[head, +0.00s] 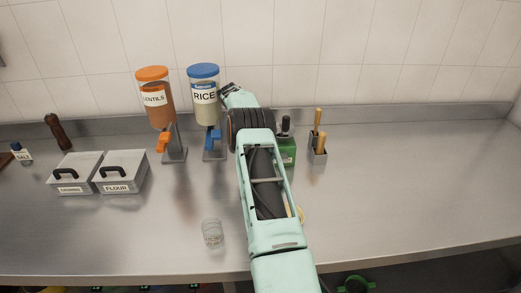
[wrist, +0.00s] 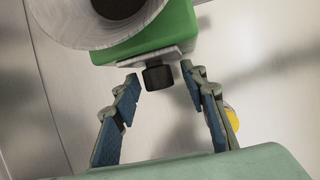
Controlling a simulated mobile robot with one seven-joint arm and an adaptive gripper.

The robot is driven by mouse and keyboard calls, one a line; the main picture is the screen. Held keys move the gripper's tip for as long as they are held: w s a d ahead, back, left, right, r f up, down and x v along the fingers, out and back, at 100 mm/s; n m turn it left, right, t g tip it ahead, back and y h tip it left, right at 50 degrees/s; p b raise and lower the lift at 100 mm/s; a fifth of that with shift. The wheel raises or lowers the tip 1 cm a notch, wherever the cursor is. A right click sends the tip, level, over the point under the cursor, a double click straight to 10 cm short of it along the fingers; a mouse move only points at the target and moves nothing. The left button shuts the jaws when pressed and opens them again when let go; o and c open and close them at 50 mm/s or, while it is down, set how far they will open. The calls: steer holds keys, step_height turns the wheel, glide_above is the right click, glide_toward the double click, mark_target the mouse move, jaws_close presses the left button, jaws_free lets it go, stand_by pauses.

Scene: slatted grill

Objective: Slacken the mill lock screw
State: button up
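The mill shows in the head view as a green body (head: 288,152) with a dark top, partly hidden behind my arm. In the wrist view its green body (wrist: 165,32) fills the top, with a round metal part (wrist: 60,22) at upper left. A black knob, which looks like the lock screw (wrist: 158,78), sticks out from a metal plate on the green body. My gripper (wrist: 161,73) is open, one blue-padded finger on each side of the knob. Gaps show between both fingertips and the knob. The fingers are hidden in the head view.
Lentils (head: 155,97) and rice (head: 204,93) dispensers stand left of the mill. A holder (head: 318,156) with wooden-handled tools stands to its right. A glass (head: 212,234) is near the front. Two lidded bins (head: 122,175) are at left. The counter's right side (head: 420,180) is clear.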

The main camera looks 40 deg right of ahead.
step_height(320, 180, up, 10)
steer(key=shift+f, duration=0.15)
stand_by(0.3)
